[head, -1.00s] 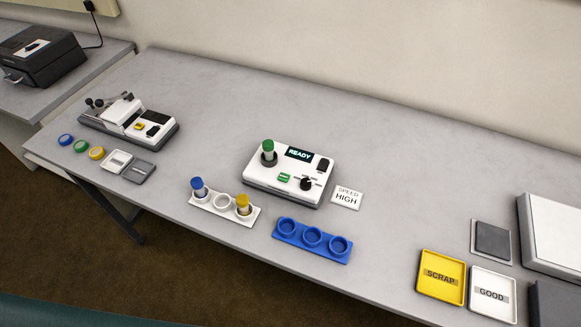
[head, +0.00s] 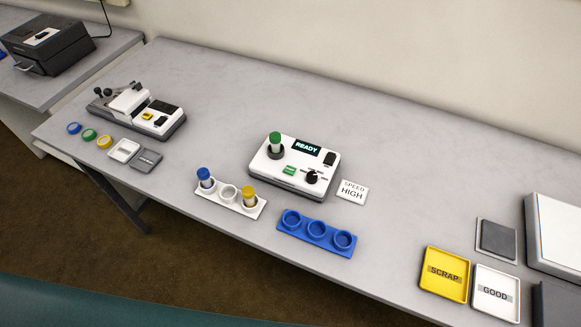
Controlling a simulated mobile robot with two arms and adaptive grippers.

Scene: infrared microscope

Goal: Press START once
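A white device (head: 270,172) with a dark base stands on the grey table. Its display (head: 307,148) reads READY. A small green button (head: 289,170) sits on its top face; its lettering is too small to read. A black knob (head: 312,177) and a black switch (head: 330,158) are to the button's right. A green-capped vial (head: 275,142) stands upright in the device's dark holder. Neither of my grippers shows in the head view.
A white rack (head: 229,194) holds a blue-capped and a yellow-capped vial. A blue rack (head: 316,233) is empty. A SPEED HIGH card (head: 352,192), a yellow SCRAP tray (head: 444,274) and a white GOOD tray (head: 496,293) lie to the right. The table behind the device is clear.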

